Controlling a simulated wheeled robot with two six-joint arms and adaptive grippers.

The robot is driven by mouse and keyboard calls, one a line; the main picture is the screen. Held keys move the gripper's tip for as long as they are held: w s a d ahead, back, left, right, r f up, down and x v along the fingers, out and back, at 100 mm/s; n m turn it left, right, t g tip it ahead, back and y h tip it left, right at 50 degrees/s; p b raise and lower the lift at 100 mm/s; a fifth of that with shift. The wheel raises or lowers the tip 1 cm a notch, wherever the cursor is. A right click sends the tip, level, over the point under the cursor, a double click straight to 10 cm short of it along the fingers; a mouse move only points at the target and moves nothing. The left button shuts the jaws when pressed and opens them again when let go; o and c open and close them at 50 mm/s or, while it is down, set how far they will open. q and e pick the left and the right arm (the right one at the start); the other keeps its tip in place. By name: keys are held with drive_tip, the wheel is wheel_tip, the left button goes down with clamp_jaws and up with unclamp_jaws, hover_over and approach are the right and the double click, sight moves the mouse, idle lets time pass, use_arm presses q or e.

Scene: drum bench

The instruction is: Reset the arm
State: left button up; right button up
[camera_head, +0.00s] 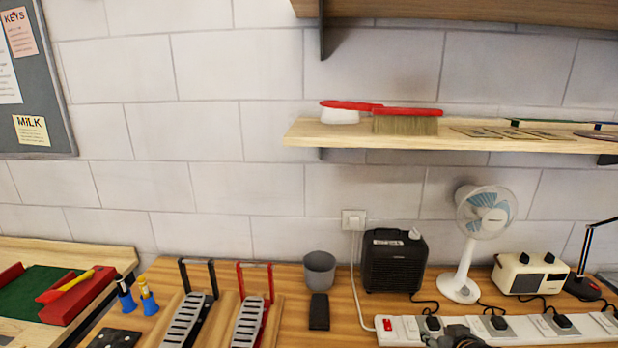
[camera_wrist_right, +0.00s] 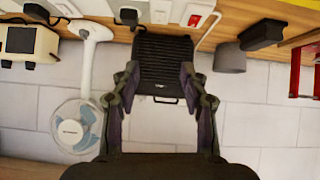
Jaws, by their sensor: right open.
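My right gripper (camera_wrist_right: 160,85) is open and empty in the right wrist view, its two dark fingers spread apart. Between and beyond the fingers is a black heater-like box (camera_wrist_right: 163,62), which looks upside down from this angle. I cannot tell how far it is from the fingertips. In the head view only a dark piece of my right gripper (camera_head: 460,338) shows at the bottom edge, in front of the white power strip (camera_head: 405,330). My left gripper is in neither view.
On the wooden bench stand the black box (camera_head: 394,262), a white fan (camera_head: 460,287), a cream appliance (camera_head: 530,274), a lamp (camera_head: 583,285) and a grey cup (camera_head: 319,271). Metal racks (camera_head: 188,318) stand at the left. A shelf (camera_head: 345,140) holds two red-handled brushes (camera_head: 405,122).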

drive_tip(key=s+a+f+g, duration=0.3)
drive_tip(key=s+f, duration=0.2)
drive_tip(key=s, duration=0.6)
drive_tip(key=s+a+f+g, duration=0.3)
drive_tip(key=s+f+g, duration=0.15)
drive_tip(key=s, duration=0.75)
drive_tip(key=s+d+f+b, duration=0.1)
drive_tip(key=s+f, duration=0.1)
drive_tip(key=f, duration=1.4)
drive_tip(key=s+d+f+b, duration=0.1)
drive_tip(key=d+f+b, duration=0.1)
drive_tip(key=f, duration=1.4)
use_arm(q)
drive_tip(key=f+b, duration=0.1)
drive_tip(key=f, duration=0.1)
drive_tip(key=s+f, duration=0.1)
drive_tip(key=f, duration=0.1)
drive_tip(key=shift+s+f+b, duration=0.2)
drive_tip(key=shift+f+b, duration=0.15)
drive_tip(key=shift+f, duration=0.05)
use_arm(e)
drive_tip(key=s+f+g, duration=0.1)
drive_tip(key=s+f, duration=1.5)
drive_tip(key=s, duration=0.1)
drive_tip(key=shift+s+d+g, duration=0.25)
drive_tip(key=shift+s+g, duration=0.05)
drive_tip(key=shift+g, duration=0.05)
drive_tip(key=shift+c, duration=0.8)
